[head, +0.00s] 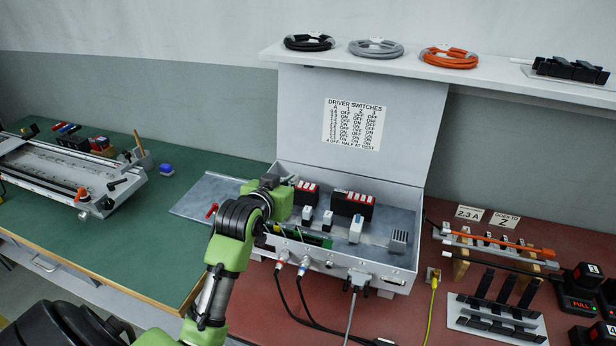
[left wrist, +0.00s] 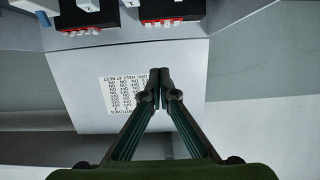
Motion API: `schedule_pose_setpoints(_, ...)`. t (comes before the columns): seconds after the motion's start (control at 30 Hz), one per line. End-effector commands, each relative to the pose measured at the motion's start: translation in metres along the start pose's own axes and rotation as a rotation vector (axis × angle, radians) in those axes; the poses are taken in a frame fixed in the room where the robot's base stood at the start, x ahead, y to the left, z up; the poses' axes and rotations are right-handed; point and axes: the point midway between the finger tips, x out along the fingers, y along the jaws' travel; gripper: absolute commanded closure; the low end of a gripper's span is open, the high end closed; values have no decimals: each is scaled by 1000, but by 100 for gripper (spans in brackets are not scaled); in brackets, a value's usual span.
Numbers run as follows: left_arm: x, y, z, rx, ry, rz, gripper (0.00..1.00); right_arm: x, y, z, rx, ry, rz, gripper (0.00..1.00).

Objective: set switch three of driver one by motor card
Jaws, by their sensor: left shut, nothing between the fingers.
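An open grey control box (head: 400,262) holds two black driver blocks with red-and-white switch rows, a left one (head: 306,192) and a right one (head: 352,206). Single switch positions are too small to read. The lid carries the DRIVER SWITCHES chart (head: 354,123). A card reading 2.3 A (head: 469,213) lies at the right, beside a card reading GOES TO Z (head: 502,220). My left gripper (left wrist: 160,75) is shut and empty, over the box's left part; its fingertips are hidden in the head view. In the left wrist view both drivers show at the top edge, apart from the fingertips. My right gripper is out of view.
Cables run from the box's front. Coils of cable, including an orange one (head: 449,57), lie on the shelf above. A green bench (head: 100,240) with a metal gantry (head: 65,170) is at left. Racks and black devices crowd the red bench at right.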

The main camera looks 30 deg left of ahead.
Motion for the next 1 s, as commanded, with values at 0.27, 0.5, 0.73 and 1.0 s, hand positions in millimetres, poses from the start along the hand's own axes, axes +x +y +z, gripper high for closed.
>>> schedule_pose_setpoints(0.27,0,0,0,0,1,0,100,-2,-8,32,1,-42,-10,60)
schedule_pose_setpoints(0.5,10,0,-1,0,1,0,100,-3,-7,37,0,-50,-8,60)
schedule_pose_setpoints(0.73,44,0,-1,-1,0,1,100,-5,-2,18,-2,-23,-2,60)
schedule_pose_setpoints(1.0,86,0,-1,-1,0,0,100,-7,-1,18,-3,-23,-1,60)
